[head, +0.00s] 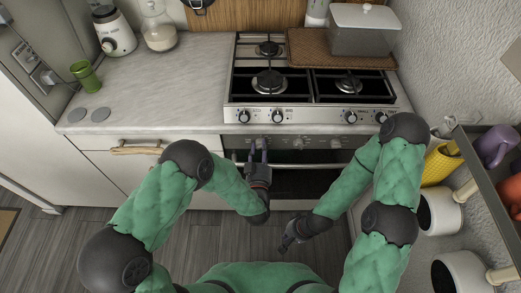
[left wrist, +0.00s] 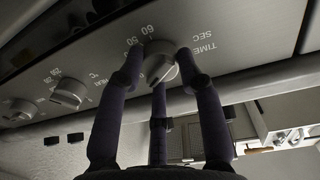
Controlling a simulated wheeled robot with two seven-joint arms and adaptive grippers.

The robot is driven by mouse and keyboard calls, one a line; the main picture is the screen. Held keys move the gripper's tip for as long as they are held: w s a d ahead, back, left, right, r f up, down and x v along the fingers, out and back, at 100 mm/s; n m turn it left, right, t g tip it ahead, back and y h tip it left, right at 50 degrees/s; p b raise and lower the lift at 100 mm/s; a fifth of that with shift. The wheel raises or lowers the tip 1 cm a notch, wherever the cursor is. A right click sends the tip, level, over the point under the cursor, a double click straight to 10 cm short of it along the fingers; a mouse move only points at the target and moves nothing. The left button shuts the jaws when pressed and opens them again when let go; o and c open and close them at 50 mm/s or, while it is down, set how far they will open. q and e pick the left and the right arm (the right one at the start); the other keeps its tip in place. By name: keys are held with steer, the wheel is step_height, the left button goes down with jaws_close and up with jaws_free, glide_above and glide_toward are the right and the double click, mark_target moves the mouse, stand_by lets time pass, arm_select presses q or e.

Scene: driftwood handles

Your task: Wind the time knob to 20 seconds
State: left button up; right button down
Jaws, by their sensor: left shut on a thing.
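The time knob (left wrist: 160,63) is a round, light grey dial on the oven's control panel, upside down in the left wrist view. The words TIME and SEC and the numbers 50 and 60 show around it. I cannot tell which number it points to. My left gripper (head: 257,146) has its dark fingers closed around this knob; its fingertips (left wrist: 159,66) sit at the knob's sides. In the head view the gripper hides the knob. My right gripper (head: 288,242) hangs low, away from the panel, and its jaws are not clear.
Other oven knobs (left wrist: 69,92) sit along the panel. Hob knobs (head: 277,116) line the cooktop's front edge above. The oven door handle (head: 300,166) runs just below the panel. A drawer with a driftwood handle (head: 136,148) is at left; mugs (head: 440,212) hang at right.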

arm_select(q)
steer(key=o, duration=1.1)
steer(key=shift+w+r, duration=0.1)
steer(key=shift+r, duration=0.1)
steer(key=shift+o, duration=0.2)
steer(key=shift+f, duration=0.1)
steer(key=shift+s, duration=0.35)
steer(key=s, duration=1.1)
steer(key=shift+s+a, duration=0.2)
steer(key=shift+a, duration=0.1)
